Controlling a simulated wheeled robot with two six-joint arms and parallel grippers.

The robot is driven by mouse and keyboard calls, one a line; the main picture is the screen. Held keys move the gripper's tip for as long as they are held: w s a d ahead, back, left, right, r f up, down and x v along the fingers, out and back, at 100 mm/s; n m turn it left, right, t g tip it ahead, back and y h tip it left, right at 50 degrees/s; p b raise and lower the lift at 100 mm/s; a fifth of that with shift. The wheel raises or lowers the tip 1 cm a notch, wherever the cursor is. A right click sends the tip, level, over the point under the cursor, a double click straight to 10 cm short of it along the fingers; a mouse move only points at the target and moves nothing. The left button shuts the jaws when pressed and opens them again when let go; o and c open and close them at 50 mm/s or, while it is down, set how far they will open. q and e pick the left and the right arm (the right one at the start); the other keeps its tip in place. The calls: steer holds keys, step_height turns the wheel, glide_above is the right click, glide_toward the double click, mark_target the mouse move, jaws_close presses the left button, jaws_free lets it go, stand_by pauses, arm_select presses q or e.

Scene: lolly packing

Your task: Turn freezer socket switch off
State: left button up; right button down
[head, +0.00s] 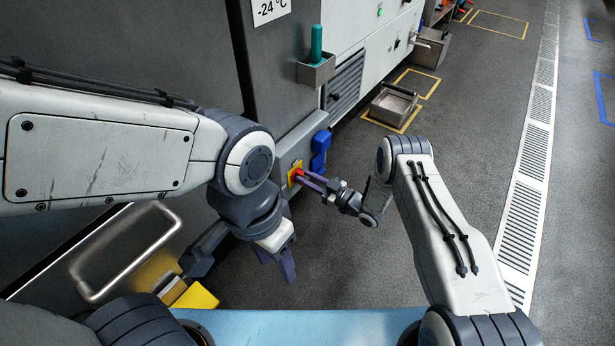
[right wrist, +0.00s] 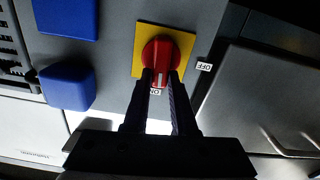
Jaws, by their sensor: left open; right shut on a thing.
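The red rotary switch (head: 299,174) sits on a yellow plate on the grey cabinet's side, and it also shows in the right wrist view (right wrist: 160,52). My right gripper (head: 303,178) is shut on the switch knob; in the right wrist view its dark fingers (right wrist: 161,82) lie on either side of the knob's grip. The grip points toward the ON label (right wrist: 155,91), which the fingers partly cover. The OFF label (right wrist: 204,67) is to the right of the plate. My left gripper (head: 275,264) is open and empty, pointing down, lower left of the switch.
A blue socket (head: 320,146) is just beside the switch, with blue covers (right wrist: 67,86) in the right wrist view. A metal box (head: 393,105) stands on the floor farther back. The aisle at right is clear.

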steer(key=n+p, duration=0.2)
steer(key=n, duration=0.3)
steer(key=s+f+n+p, duration=0.1)
steer(key=n, duration=0.5)
steer(key=f+n+p, duration=0.1)
steer(key=n+p, duration=0.1)
steer(key=n, duration=0.3)
steer(key=shift+s+a+p, duration=0.2)
steer(key=shift+a+p, duration=0.1)
steer(key=shift+a, duration=0.05)
steer(key=shift+n, duration=0.5)
steer(key=c, duration=0.7)
jaws_free()
steer(key=shift+r, duration=0.1)
